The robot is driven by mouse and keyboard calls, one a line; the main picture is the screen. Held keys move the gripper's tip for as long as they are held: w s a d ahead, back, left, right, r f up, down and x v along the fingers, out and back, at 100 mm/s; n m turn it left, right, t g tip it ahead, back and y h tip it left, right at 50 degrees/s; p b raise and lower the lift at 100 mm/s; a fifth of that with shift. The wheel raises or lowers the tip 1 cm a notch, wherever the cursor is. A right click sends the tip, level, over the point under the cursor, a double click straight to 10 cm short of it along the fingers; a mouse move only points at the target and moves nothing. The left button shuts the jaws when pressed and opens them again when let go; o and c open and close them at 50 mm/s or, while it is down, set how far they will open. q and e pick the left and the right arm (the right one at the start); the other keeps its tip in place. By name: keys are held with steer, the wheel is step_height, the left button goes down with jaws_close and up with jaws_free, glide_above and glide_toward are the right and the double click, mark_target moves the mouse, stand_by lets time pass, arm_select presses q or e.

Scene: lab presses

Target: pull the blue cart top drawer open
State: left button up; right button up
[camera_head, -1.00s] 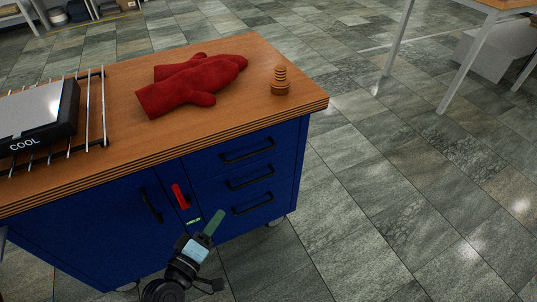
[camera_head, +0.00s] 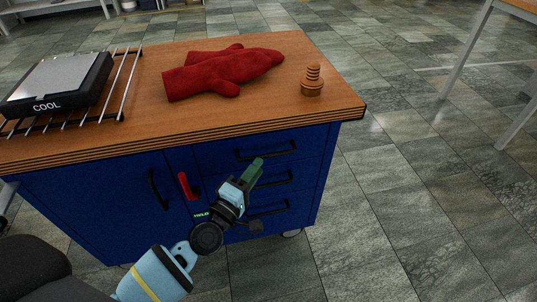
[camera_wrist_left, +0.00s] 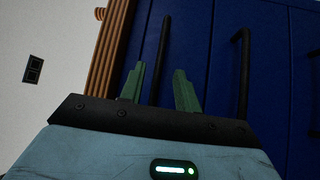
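The blue cart (camera_head: 110,205) has a wooden top and three stacked drawers at its right. The top drawer (camera_head: 222,152) is closed, flush with the front, and has a black bar handle (camera_head: 267,154). My left gripper (camera_head: 254,170) is in front of the drawers, just below the top handle in the head view. In the left wrist view, the green fingers of my left gripper (camera_wrist_left: 159,85) are apart, and the top handle (camera_wrist_left: 163,55) appears between them, running ahead of the tips. Contact cannot be told. A second handle (camera_wrist_left: 243,75) is to the right there. My right gripper is not in view.
Red mitts (camera_head: 222,73), a wooden ringed piece (camera_head: 312,82) and a rack with a plate device marked COOL (camera_head: 55,85) rest on the cart top. A red latch (camera_head: 185,187) sits left of the drawers.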

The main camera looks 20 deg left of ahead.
mark_target(268, 154)
arm_select(q)
steer(key=shift+x, duration=3.1)
jaws_close()
steer(key=shift+d, duration=0.1)
